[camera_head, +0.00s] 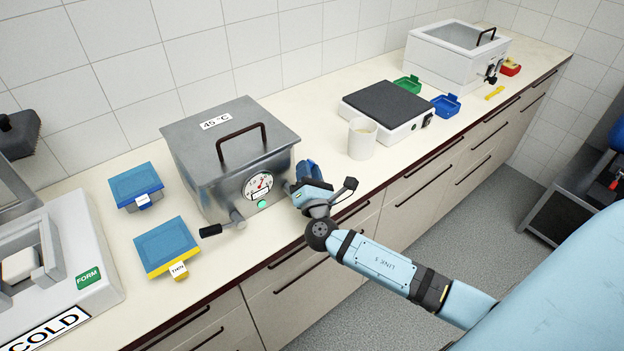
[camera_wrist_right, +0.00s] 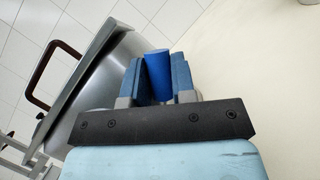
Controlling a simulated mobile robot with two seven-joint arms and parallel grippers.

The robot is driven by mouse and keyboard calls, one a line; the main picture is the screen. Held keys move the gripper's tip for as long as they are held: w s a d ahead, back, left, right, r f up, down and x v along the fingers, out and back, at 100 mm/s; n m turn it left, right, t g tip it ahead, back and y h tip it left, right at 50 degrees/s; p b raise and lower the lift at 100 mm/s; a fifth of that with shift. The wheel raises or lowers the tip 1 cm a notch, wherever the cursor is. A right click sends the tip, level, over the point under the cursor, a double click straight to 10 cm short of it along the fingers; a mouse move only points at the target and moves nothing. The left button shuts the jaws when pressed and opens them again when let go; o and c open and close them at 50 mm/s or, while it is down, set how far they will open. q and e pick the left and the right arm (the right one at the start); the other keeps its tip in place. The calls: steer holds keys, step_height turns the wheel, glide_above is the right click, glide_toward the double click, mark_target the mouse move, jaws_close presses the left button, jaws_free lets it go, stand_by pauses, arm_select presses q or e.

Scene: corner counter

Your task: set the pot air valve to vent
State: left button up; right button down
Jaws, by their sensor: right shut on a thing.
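The pot (camera_head: 205,160) is a grey metal box with a sloped lid, a dark handle and a 45 °C label. Its front carries a round dial (camera_head: 258,185), a green light (camera_head: 262,204) and a grey pipe fitting with a black lever (camera_head: 211,230) pointing left. My right gripper (camera_head: 309,170) is at the pot's right front corner. In the right wrist view its fingers are shut on a blue cylindrical handle (camera_wrist_right: 158,74) beside the pot's metal wall. I take this to be the air valve handle; its mount and setting are hidden by the gripper. My left gripper is out of view.
Two blue-lidded containers (camera_head: 137,186) (camera_head: 166,246) lie left of the pot. A white COLD machine (camera_head: 85,265) stands at the front left. A white mug (camera_head: 362,139), a dark-topped unit (camera_head: 388,103) and a white bath (camera_head: 450,60) stand to the right.

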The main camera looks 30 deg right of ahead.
steer(key=n+t+b, duration=0.1)
steer(key=n, duration=0.1)
steer(key=a+n+y+b, duration=0.1)
steer(key=n, duration=0.1)
steer(key=a+n+t+b, duration=0.1)
steer(key=n, duration=0.1)
steer(key=shift+s+a+r+t+y, duration=0.1)
steer(key=shift+a+r+t+y, duration=0.1)
steer(key=shift+r+t+y, duration=0.15)
steer(key=shift+a+r+n+t+y+b, duration=0.15)
steer(key=shift+a+n+t+y+b, duration=0.25)
steer(key=shift+n+y+b, duration=0.45)
steer(key=shift+s+a+r+n+t+y+b, duration=0.15)
steer(key=shift+a+n+y+b, duration=0.2)
steer(key=shift+n, duration=0.5)
steer(key=shift+w+a+n+t+y+b, duration=0.1)
steer(key=shift+a+n+y, duration=0.15)
steer(key=shift+n+y, duration=0.4)
steer(key=shift+n, duration=0.35)
steer(key=c, duration=1.1)
jaws_free()
steer(key=shift+o, duration=0.8)
steer(key=shift+a, duration=0.1)
steer(key=shift+s, duration=0.1)
